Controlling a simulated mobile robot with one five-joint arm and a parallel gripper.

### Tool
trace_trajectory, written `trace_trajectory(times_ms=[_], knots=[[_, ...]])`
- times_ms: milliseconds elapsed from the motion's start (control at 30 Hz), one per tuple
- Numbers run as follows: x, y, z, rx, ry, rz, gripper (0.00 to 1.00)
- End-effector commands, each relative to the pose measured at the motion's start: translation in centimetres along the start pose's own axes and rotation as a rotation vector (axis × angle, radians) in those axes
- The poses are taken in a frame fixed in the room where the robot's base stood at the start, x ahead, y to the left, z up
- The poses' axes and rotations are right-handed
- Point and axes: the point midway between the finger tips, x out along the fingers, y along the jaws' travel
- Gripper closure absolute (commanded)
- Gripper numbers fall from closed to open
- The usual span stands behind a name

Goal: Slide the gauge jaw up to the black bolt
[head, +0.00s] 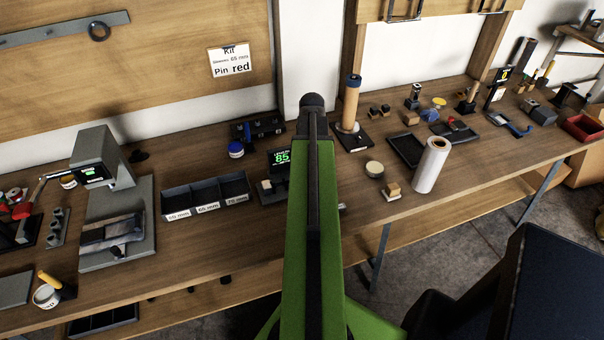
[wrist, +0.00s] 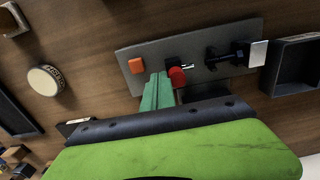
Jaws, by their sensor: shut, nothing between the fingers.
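In the wrist view a grey gauge plate (wrist: 200,42) carries an orange block (wrist: 136,66), a black piece with a red round knob (wrist: 177,77), a dark bolt-shaped part (wrist: 226,54) and a pale block (wrist: 258,53). The black bolt seems to be that dark part; I cannot tell surely which piece is the jaw. My gripper (wrist: 160,84) is shut and empty, its green fingertips over the plate just left of the red knob. Whether they touch it is unclear. In the head view my arm hides most of the plate; a lit display (head: 282,157) reads 85.
A three-compartment tray (head: 205,190) stands left of the gauge. A round tin (head: 374,169), a small wooden block on a pale base (head: 392,191) and a white roll (head: 431,165) stand to the right. The bench front near the arm is mostly clear.

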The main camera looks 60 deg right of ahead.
Motion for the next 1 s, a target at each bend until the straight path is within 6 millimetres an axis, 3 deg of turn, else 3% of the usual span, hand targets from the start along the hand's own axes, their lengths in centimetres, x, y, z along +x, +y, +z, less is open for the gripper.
trace_trajectory(times_ms=[1000], knots=[[0.0,-2.8,0.0,-0.001,0.000,-0.001,1.00]])
